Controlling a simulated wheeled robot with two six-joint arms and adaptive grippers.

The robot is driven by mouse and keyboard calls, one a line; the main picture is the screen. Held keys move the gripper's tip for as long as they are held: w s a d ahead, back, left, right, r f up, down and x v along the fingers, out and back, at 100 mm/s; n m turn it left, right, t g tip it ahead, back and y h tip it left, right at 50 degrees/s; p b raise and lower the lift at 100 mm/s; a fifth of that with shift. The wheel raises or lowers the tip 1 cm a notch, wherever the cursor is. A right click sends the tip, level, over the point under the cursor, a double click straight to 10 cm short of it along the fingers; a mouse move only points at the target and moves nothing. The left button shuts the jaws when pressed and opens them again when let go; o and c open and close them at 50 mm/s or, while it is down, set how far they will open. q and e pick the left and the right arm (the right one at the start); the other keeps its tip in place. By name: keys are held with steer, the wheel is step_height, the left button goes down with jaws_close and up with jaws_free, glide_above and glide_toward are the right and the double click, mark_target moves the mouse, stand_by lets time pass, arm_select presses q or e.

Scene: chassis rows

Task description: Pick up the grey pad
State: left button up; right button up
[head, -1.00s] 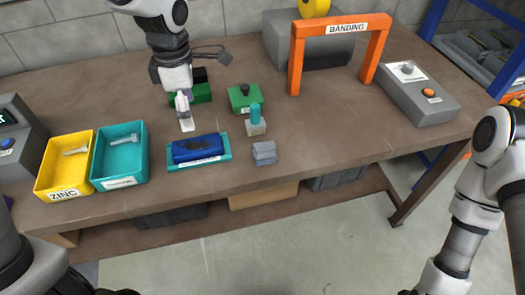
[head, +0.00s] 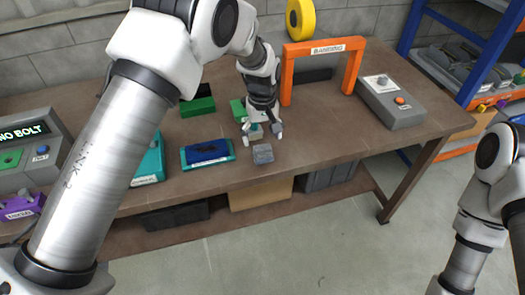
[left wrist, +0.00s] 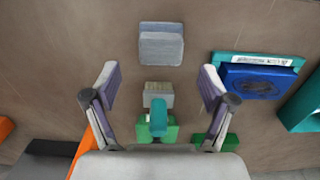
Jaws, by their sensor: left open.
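The grey pad (head: 263,154) lies on the workbench near its front edge, and it also shows in the left wrist view (left wrist: 161,48) at the top middle. My left gripper (head: 262,135) is open and empty just behind the pad. In the left wrist view my left gripper (left wrist: 160,80) has its fingers spread wide, with the pad beyond the fingertips and not between them. A teal-topped grey block (left wrist: 158,98) shows between and below the fingers. My right gripper is out of view; only my right arm shows at the right.
A blue pad on a teal tray (head: 190,163) lies left of the grey pad. A green block (head: 238,110) stands behind. The orange banding arch (head: 287,75) and a grey control box (head: 390,105) stand to the right. Clear bench lies right of the pad.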

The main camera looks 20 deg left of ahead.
mark_target(263, 148)
arm_select(q)
steer(key=f, duration=0.1)
steer(key=f+p, duration=0.1)
steer(key=f, duration=0.2)
steer(key=shift+s+d+f+p, duration=0.2)
steer(key=shift+s+p, duration=0.1)
steer(key=shift+s, duration=0.05)
steer(key=shift+w+a+f, duration=0.1)
steer(key=shift+w+f, duration=0.1)
steer(key=shift+f, duration=0.05)
steer(key=shift+s+r, duration=0.15)
steer(key=c, duration=1.2)
steer(key=shift+r, duration=0.1)
steer(key=shift+c, duration=0.2)
